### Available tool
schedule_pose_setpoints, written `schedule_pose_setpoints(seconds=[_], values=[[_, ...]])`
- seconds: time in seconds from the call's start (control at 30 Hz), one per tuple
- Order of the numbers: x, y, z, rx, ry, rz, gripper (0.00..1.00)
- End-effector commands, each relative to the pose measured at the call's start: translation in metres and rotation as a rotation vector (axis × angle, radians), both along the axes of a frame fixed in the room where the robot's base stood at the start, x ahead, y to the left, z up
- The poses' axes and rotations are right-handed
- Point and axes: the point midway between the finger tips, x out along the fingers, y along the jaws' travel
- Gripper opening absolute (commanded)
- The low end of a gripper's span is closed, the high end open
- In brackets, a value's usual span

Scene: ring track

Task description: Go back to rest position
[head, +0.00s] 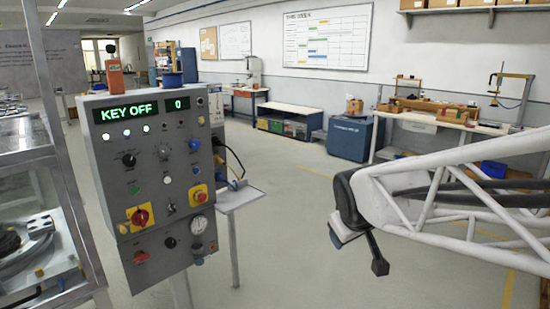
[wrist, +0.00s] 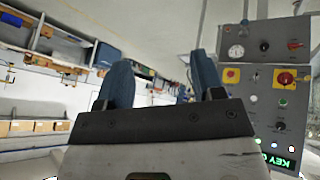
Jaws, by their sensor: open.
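My gripper (head: 360,245) hangs at the end of my white lattice arm, right of centre in the head view, over open floor. It is well apart from the control panel. In the wrist view the gripper (wrist: 163,85) shows two blue fingers spread apart with nothing between them. The grey control panel (head: 118,180) stands at the left in the head view, its green display (head: 130,113) reading "KEY OFF" and a second one "0". It bears knobs, a red knob on a yellow plate and a round gauge (head: 198,225). The panel (wrist: 255,110) appears upside down in the wrist view.
A metal-framed glass enclosure (head: 30,200) stands at the far left. A small side shelf (head: 240,197) juts out right of the panel. A blue cabinet (head: 350,138) and a workbench (head: 440,121) stand farther back. The floor between panel and gripper is clear.

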Motion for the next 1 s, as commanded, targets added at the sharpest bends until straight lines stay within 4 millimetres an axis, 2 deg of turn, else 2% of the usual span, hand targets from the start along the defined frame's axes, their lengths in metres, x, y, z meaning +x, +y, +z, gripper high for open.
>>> schedule_pose_setpoints(seconds=[0.03,0.3,0.4,0.5,0.7,1.0], values=[[-0.021,-0.006,-0.001,0.021,0.027,-0.042,0.62],[-0.124,-0.021,-0.018,0.14,0.193,-0.254,0.62],[-0.155,-0.023,-0.024,0.176,0.246,-0.316,0.62],[-0.178,-0.023,-0.03,0.204,0.287,-0.362,0.62],[-0.199,-0.023,-0.035,0.23,0.325,-0.405,0.62],[-0.2,-0.023,-0.035,0.231,0.328,-0.407,0.62]])
